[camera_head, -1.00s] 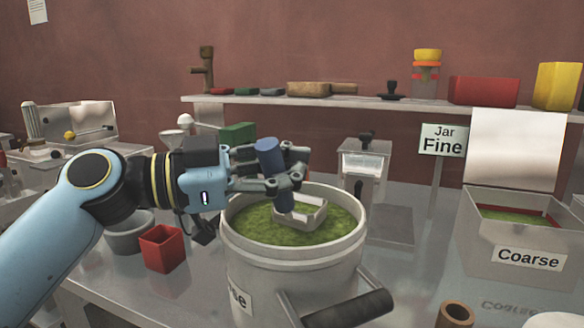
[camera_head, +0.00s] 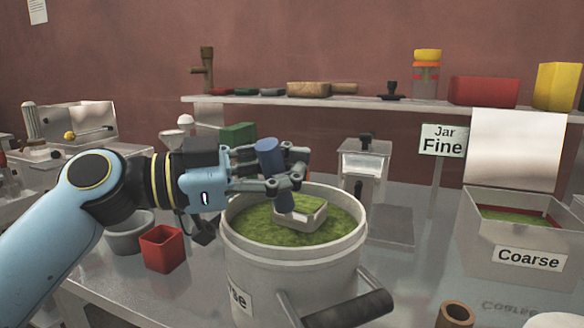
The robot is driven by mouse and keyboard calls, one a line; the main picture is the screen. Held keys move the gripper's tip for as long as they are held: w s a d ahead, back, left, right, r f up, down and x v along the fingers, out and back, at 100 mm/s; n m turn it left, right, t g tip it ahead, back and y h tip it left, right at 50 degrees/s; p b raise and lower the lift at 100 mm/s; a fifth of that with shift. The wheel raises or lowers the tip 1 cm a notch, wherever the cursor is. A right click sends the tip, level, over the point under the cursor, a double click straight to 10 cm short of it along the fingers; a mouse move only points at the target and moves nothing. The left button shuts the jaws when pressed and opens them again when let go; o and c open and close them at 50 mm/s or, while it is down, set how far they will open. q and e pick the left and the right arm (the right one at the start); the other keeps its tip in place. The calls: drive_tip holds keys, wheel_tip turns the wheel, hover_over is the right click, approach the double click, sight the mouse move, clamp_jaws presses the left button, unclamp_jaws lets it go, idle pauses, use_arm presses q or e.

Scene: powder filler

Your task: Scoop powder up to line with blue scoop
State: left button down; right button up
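My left gripper (camera_head: 285,168) is shut on the blue handle of the blue scoop (camera_head: 269,156), above the left part of the bucket. The scoop's pale metal pan (camera_head: 306,217) sits at the surface of the green powder (camera_head: 275,233), and some green shows inside the pan. Whether the powder in it reaches a line cannot be seen. The powder fills much of a large white bucket (camera_head: 232,243) with a partly hidden label. My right gripper is not in view.
A red square cup (camera_head: 162,248) and a grey bowl (camera_head: 128,235) stand left of the bucket. A bin labelled Coarse (camera_head: 480,232) stands at right. A dark handle (camera_head: 350,314) is in front of the bucket. A shelf (camera_head: 400,105) runs behind.

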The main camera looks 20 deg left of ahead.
use_arm(q)
wheel_tip(320, 180, up, 9)
drive_tip(key=p, duration=0.5)
idle(0.3)
idle(0.5)
